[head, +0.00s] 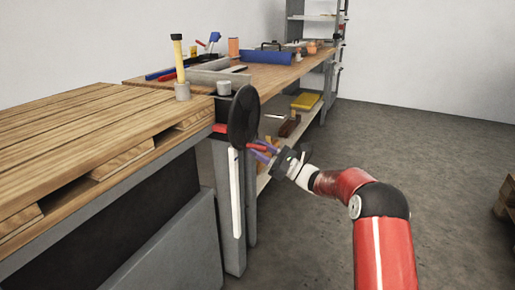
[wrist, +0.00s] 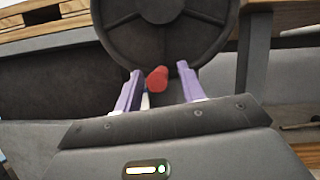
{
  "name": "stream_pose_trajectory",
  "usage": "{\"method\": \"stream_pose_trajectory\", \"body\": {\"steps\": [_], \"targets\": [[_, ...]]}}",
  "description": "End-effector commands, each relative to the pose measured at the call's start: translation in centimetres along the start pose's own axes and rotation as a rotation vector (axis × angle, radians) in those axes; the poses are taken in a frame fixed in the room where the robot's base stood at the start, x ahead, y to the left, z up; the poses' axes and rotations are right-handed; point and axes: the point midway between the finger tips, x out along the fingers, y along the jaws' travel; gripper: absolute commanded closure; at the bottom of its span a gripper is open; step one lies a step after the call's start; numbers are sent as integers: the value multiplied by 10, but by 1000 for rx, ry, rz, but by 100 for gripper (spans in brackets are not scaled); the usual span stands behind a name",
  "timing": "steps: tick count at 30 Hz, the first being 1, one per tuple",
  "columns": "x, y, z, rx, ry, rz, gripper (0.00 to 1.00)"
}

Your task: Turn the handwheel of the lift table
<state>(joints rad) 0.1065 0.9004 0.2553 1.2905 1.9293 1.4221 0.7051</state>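My gripper (head: 252,149) is at the lower right of the wheel in the head view. In the wrist view my gripper (wrist: 158,72) is open, with one purple finger on each side of the handle. A gap shows between the handle and each finger.
A wooden pallet (head: 75,135) lies on the lift table. A white bar (head: 236,190) hangs below the wheel.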

Motion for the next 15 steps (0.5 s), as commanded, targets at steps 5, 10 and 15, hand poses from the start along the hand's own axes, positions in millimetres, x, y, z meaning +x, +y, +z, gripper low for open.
{"method": "stream_pose_trajectory", "body": {"steps": [5, 10, 15], "targets": [[13, 0, 0, 0, 1, 0, 60], [14, 0, 0, 0, 1, -1, 60], [14, 0, 0, 0, 1, 0, 71]]}}
